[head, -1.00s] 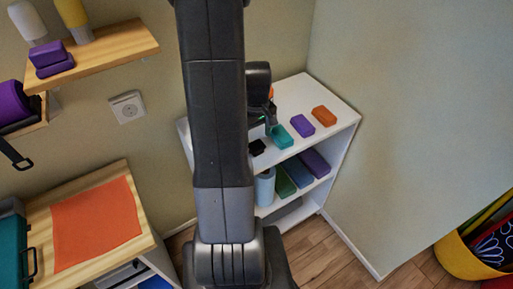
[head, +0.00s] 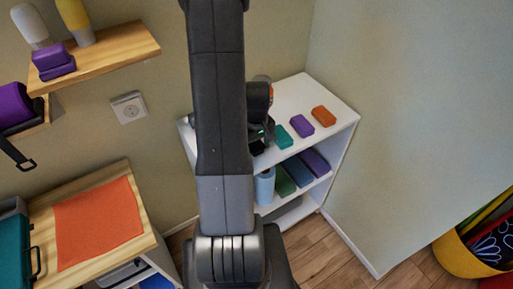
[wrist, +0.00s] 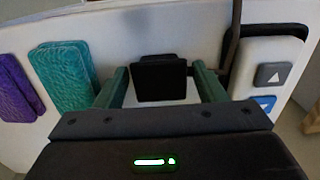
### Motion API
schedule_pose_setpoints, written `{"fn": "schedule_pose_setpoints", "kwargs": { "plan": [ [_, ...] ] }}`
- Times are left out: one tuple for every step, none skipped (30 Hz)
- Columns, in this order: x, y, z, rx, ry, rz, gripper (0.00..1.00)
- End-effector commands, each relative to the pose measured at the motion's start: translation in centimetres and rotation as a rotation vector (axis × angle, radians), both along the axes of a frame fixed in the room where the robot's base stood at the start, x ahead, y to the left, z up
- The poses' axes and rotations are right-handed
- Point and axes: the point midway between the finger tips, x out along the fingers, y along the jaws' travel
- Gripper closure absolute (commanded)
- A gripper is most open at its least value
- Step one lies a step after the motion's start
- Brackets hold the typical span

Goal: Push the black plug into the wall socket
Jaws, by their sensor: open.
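The black plug (wrist: 160,78) stands on the white shelf unit's top (head: 290,98). In the wrist view it lies between the two green fingers of my gripper (wrist: 162,80), which is open, with a gap visible on each side. In the head view my gripper (head: 262,136) is low over the shelf's left front part, partly behind my arm, and the plug is mostly hidden there.
Teal (head: 283,137), purple (head: 302,126) and orange (head: 324,117) blocks lie on the shelf right of my gripper. A black-and-white item with arrow buttons (wrist: 270,75) is close beside the right finger. A wooden wall shelf (head: 115,50) juts out above the socket.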

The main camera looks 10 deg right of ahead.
Motion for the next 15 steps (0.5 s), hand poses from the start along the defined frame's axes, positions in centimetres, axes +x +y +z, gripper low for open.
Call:
{"fn": "schedule_pose_setpoints", "kwargs": {
  "plan": [
    [0.00, 0.00, 0.00, 0.000, 0.000, 0.000, 0.36],
    [0.00, 0.00, 0.00, 0.000, 0.000, 0.000, 0.36],
    [0.00, 0.00, 0.01, 0.000, 0.000, 0.000, 0.36],
    [0.00, 0.00, 0.01, 0.000, 0.000, 0.000, 0.36],
    [0.00, 0.00, 0.01, 0.000, 0.000, 0.000, 0.36],
    [0.00, 0.00, 0.01, 0.000, 0.000, 0.000, 0.44],
    [0.00, 0.00, 0.01, 0.000, 0.000, 0.000, 0.50],
    [0.00, 0.00, 0.01, 0.000, 0.000, 0.000, 0.56],
    [0.00, 0.00, 0.02, 0.000, 0.000, 0.000, 0.64],
    [0.00, 0.00, 0.02, 0.000, 0.000, 0.000, 0.70],
    [0.00, 0.00, 0.02, 0.000, 0.000, 0.000, 0.73],
    [0.00, -0.01, 0.03, 0.000, 0.000, 0.000, 0.73],
    [0.00, -0.01, 0.03, 0.000, 0.000, 0.000, 0.73],
    [0.00, -0.01, 0.03, 0.000, 0.000, 0.000, 0.73],
    [0.00, -0.01, 0.03, 0.000, 0.000, 0.000, 0.73]
  ]
}}
